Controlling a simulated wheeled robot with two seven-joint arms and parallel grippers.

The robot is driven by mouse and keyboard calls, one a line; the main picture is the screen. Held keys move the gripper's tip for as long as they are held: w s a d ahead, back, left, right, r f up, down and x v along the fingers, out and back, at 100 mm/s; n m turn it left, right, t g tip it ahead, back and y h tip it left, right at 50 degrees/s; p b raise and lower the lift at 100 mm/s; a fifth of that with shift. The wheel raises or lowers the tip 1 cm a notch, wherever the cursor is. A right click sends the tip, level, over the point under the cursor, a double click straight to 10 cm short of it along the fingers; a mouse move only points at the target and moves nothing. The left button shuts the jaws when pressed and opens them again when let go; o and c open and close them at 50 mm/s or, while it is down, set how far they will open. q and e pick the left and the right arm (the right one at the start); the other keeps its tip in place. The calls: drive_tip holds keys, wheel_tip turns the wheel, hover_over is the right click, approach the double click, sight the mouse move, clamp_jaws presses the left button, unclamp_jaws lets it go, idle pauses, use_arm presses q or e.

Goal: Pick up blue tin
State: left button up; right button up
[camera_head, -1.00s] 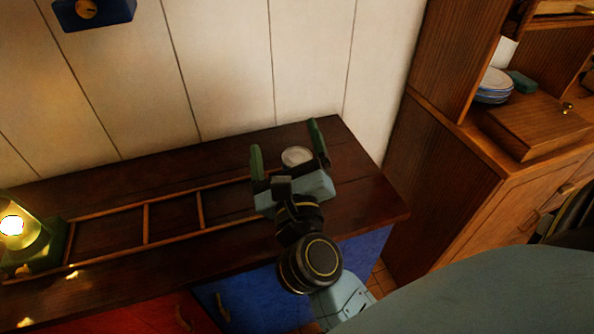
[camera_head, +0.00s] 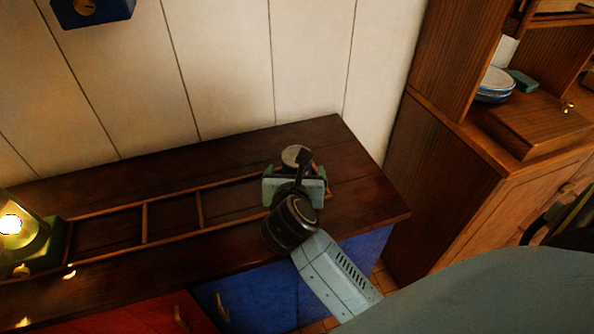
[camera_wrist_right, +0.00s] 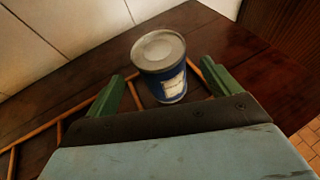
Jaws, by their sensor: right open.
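The blue tin (camera_wrist_right: 171,86) stands upright on the dark wooden counter in the right wrist view, with a pale lid and a light label. In the head view only its pale round top (camera_head: 296,155) shows clearly, just beyond my right gripper (camera_head: 294,175), which hides its side. In the wrist view my right gripper (camera_wrist_right: 164,88) is open, its two green fingers on either side of the near part of the tin, with gaps on both sides. The tin is not gripped. My left gripper is out of view.
A low wooden rail frame (camera_head: 144,222) lies along the counter (camera_head: 230,160), around the tin's place. A lit lamp (camera_head: 28,235) stands at the left end. A panelled wall rises behind. A wooden cabinet (camera_head: 450,180) with bowls (camera_head: 494,86) stands right.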

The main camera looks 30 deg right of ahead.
sight(289, 155)
drive_tip(key=x, duration=0.5)
drive_tip(key=shift+w+d+r+b, duration=0.1)
drive_tip(key=shift+d+b, duration=0.1)
drive_tip(key=shift+b, duration=0.15)
drive_tip(key=c, duration=1.4)
